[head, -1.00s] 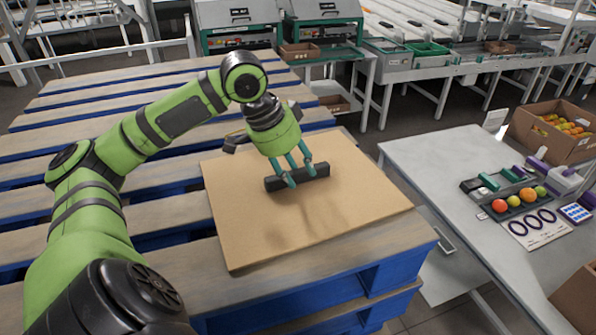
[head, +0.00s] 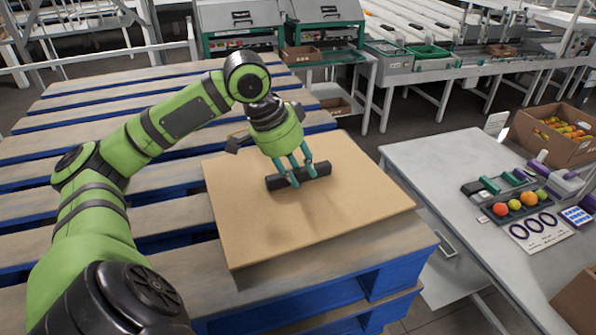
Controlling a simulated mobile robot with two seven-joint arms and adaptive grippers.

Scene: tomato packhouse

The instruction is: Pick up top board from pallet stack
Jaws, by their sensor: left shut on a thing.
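The tan board (head: 320,222) lies flat over the near right corner of the pallet stack (head: 190,262), which has blue blocks and greyish wooden slats. A black bar-shaped handle (head: 318,171) sits on the board's upper middle. My left gripper (head: 298,179) points down at the handle, its teal fingers closed on it. I cannot tell whether the board is lifted off the slats. Part of the board's far left edge is hidden by the gripper. My right gripper is not in view.
A grey table (head: 425,163) stands at the right, with a tray of tomatoes (head: 515,208), a ring-marked card (head: 538,230) and a cardboard box of fruit (head: 555,135). Sorting machines (head: 325,35) line the back. A narrow floor gap separates pallet and table.

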